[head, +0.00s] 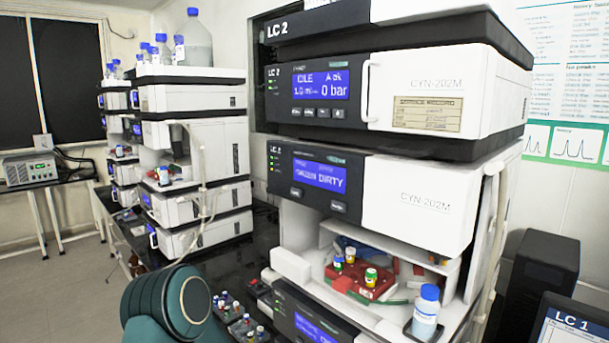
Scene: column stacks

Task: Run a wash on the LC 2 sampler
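The LC 2 sampler (419,204) is the white and black module in the middle of the LC 2 stack, labelled CYN-202M. Its blue display (320,173) ends in the word DIRTY; the rest is hard to read. Two dark buttons sit below the display, a left one (297,192) and a right one (338,207). The sampler's open bay holds a red tray (362,281) with several capped vials. A blue-capped bottle (425,315) stands at the bay's front right. Neither gripper shows. A teal and dark arm link of mine is at the bottom left.
The pump module (437,90) above has a display (320,86) reading IDLE and 0 bar. Another instrument stack (190,150) with bottles on top stands at left. An LC 1 monitor (572,325) is at lower right.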

